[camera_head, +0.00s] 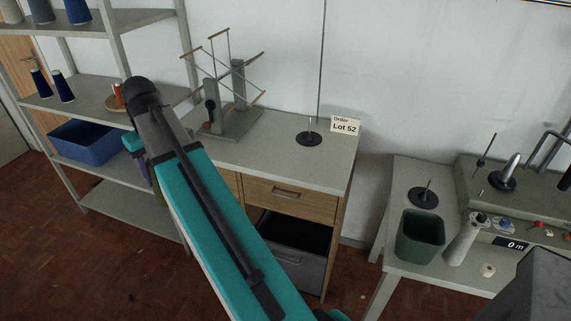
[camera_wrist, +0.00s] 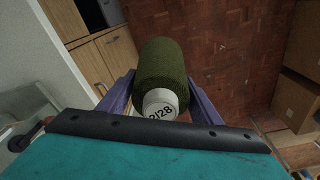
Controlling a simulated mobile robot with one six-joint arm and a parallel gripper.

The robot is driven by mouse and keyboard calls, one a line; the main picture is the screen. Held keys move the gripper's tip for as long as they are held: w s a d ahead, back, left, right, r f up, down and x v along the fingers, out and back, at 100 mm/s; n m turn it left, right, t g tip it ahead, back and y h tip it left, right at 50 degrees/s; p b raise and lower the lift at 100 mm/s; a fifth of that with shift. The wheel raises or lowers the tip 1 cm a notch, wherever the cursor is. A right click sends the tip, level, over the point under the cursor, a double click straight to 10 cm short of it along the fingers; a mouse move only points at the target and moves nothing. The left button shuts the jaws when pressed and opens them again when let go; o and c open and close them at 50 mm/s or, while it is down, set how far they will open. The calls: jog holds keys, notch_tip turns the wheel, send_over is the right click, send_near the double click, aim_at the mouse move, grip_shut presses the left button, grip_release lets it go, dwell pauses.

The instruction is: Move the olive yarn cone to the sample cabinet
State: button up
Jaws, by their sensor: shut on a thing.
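The olive yarn cone (camera_wrist: 163,62) is held between the two purple fingers of my gripper (camera_wrist: 161,80) in the wrist view. Its white end, with a partly readable printed label, faces the camera. In the head view my gripper is mostly hidden behind my own arm, left of the cabinet. A wooden-drawer cabinet (camera_head: 290,195) with a grey top (camera_head: 265,152) stands in the middle of the head view. On its top are an empty black peg base (camera_head: 309,139) and a card (camera_head: 345,126) reading "Order Lot 52". Which furniture is the sample cabinet is not labelled.
A yarn winder (camera_head: 225,95) stands at the cabinet top's back left. Grey shelves (camera_head: 95,95) at left hold blue cones and a blue bin (camera_head: 88,141). A right-hand table (camera_head: 400,185) holds a green bin (camera_head: 420,236), another peg base (camera_head: 423,197) and a machine (camera_head: 510,195).

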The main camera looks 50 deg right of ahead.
jog(key=s+d+m, duration=0.1)
jog(key=s+d, duration=0.7)
jog(key=d, duration=0.5)
jog(key=s+d+m, duration=0.1)
jog(key=s+d, duration=0.7)
jog(key=d, duration=0.5)
jog(key=s+d+m, duration=0.1)
jog(key=s+d, duration=0.6)
jog(key=s, duration=0.5)
jog(key=s+d+m, duration=0.1)
jog(key=s+d, duration=0.6)
jog(key=s, duration=0.5)
jog(key=shift+d, duration=0.2)
jog(key=w+d+f+p, duration=0.1)
jog(key=w+d+p, duration=0.2)
jog(key=w, duration=1.1)
jog(key=shift+d+f+p, duration=0.2)
jog(key=shift+d+p, duration=0.15)
jog(key=shift+p, duration=0.3)
jog(key=shift+w, duration=0.1)
